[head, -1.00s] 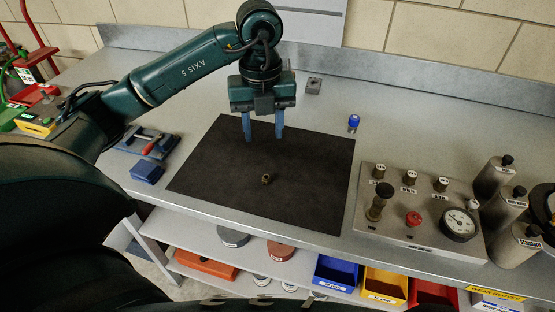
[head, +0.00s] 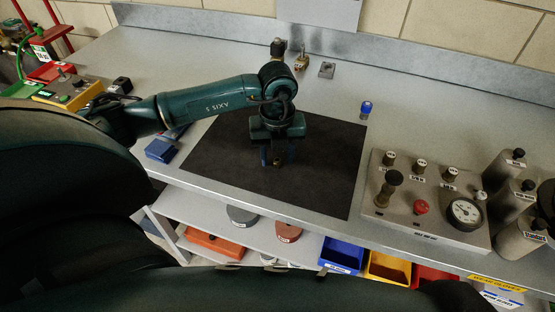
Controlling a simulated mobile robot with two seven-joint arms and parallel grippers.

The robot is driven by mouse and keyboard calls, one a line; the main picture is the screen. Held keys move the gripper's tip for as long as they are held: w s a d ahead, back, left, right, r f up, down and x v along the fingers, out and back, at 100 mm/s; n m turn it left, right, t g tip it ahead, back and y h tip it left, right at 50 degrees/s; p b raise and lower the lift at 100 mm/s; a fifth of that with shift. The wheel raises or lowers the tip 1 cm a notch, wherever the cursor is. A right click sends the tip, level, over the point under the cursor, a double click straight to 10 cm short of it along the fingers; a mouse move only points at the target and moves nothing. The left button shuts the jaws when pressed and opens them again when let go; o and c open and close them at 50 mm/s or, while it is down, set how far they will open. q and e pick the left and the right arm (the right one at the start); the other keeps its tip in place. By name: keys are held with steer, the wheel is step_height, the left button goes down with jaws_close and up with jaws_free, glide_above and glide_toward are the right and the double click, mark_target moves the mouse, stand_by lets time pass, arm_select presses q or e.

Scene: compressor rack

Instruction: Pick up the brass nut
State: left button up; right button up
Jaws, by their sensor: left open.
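The brass nut (head: 277,162) is a small brownish piece on the dark mat (head: 325,180). My left gripper (head: 278,160) points down over the mat, with its two blue fingers apart, one on each side of the nut in the picture. The gripper is open. Whether the fingers touch the nut or the mat cannot be told. The gripper body hides the space just behind the nut. My right gripper does not show.
A panel with a gauge (head: 465,213) and a red button stands right of the mat, with grey bottles (head: 502,175) beyond. A blue-capped item (head: 366,109) stands near the mat's far right corner. A blue box (head: 161,150) lies left.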

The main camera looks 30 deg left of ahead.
arm_select(q)
steer(key=shift+c, duration=0.4)
jaws_close()
